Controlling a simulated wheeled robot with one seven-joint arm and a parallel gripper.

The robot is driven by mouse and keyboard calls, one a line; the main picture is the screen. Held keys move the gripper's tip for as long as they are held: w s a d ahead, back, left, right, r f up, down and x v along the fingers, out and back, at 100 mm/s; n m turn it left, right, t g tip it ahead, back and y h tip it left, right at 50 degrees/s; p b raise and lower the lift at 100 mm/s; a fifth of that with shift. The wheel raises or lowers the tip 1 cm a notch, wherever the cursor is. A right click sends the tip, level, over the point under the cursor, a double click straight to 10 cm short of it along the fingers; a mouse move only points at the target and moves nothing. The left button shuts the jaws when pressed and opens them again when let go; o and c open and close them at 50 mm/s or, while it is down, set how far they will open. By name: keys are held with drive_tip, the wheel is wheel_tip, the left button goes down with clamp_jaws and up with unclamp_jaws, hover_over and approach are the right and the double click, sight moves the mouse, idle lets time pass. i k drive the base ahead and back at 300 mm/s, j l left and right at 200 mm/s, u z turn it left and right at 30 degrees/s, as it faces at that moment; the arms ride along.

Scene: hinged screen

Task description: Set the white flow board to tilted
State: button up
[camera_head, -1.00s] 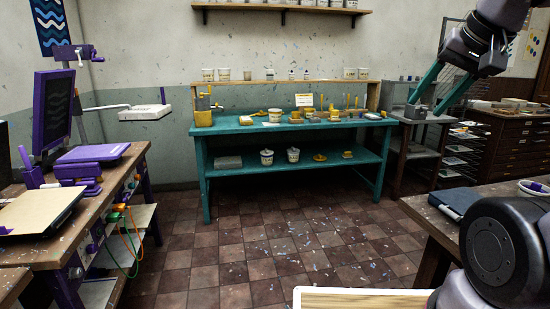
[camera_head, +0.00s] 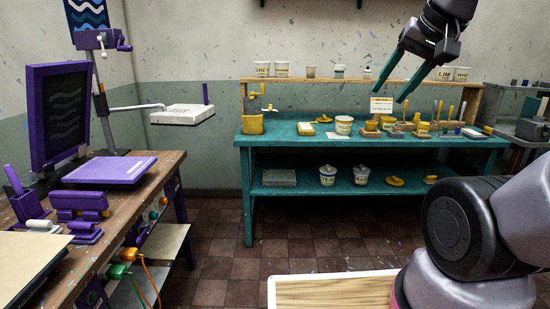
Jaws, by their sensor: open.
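A dark board in a purple frame (camera_head: 58,110), marked with pale wavy lines, stands steeply raised above a flat purple platen (camera_head: 110,170) at the left bench. A flat white board (camera_head: 182,114) hangs level on a thin arm behind it. I cannot tell for sure which of the two is the white flow board. My gripper (camera_head: 382,97) is at the upper right, open and empty, its two teal fingers apart and pointing down. It is far from both boards.
The wooden bench (camera_head: 130,200) at left carries purple clamps (camera_head: 80,203) and cables. A teal table (camera_head: 330,140) with pots and tools stands at the back wall. A wooden-topped surface (camera_head: 335,293) is in front. Tiled floor (camera_head: 220,245) between is clear.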

sight(304, 125)
drive_tip(key=i, duration=2.15)
drive_tip(key=i+j+z, duration=0.2)
drive_tip(key=i, duration=0.4)
drive_tip(key=i+j+z, duration=0.1)
drive_tip(key=i+z, duration=0.15)
drive_tip(key=i, duration=0.4)
